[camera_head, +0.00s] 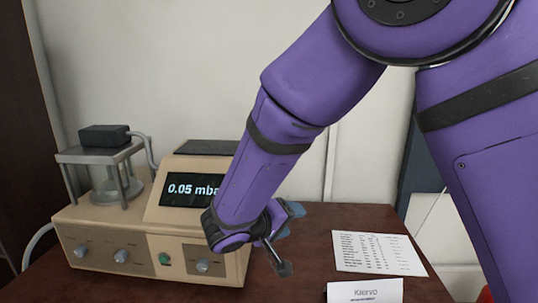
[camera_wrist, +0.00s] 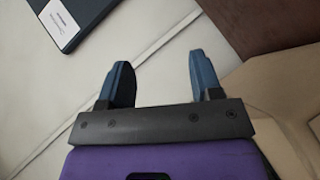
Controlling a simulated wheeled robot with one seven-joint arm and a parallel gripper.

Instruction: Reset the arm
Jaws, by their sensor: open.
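My purple arm reaches down across the head view from the upper right. My gripper shows in the wrist view (camera_wrist: 160,82) with its two blue fingers apart and nothing between them. In the head view the gripper (camera_head: 292,212) is partly hidden behind my wrist, close to the right side of the beige instrument (camera_head: 130,232). I cannot tell whether it touches the instrument. The instrument's screen (camera_head: 190,189) reads 0.05 mba, with the end of the text covered by my arm.
The instrument has knobs and a green button (camera_head: 164,259) on its front, and a grey stand (camera_head: 100,153) with a black box on its left. A dark blue panel (camera_wrist: 75,20) shows in the wrist view.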

